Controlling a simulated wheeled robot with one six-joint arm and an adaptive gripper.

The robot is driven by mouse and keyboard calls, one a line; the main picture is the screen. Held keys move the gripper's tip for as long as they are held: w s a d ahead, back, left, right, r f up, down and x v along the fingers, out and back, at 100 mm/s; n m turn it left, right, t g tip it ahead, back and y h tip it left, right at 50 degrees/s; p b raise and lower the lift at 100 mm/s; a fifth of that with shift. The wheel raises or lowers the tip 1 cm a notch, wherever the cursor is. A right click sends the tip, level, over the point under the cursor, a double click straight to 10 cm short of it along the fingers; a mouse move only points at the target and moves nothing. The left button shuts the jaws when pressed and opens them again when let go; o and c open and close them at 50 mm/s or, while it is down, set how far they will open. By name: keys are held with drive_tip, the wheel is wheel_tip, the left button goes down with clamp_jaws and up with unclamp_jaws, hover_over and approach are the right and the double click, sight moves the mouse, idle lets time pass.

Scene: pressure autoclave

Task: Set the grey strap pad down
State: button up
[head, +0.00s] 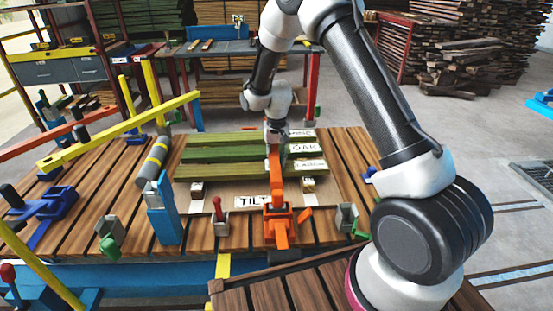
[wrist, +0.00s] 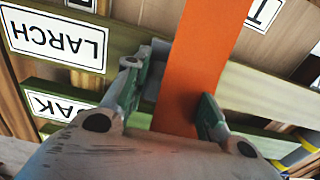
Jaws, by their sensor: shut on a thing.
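My gripper (head: 277,137) is over the green boards at the middle of the bench. In the wrist view my gripper (wrist: 172,97) has one finger on each side of a flat orange bar (wrist: 195,55) and is shut on it. In the head view the orange bar (head: 276,170) runs from my gripper down to an orange clamp base (head: 280,226) on the bench. A small grey block (wrist: 153,82) shows between the left finger and the bar; it may be the grey strap pad, but fingers hide part of it. I cannot tell whether it touches the boards.
Green boards (head: 222,156) with white labels lie across the slatted bench (head: 345,150). A "TILT" label (head: 252,201), a red-handled block (head: 219,218) and a blue post (head: 161,215) stand near. A yellow bar (head: 120,130) crosses the left side. Open floor lies right.

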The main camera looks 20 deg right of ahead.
drive_tip(key=shift+f, duration=0.1)
drive_tip(key=o, duration=1)
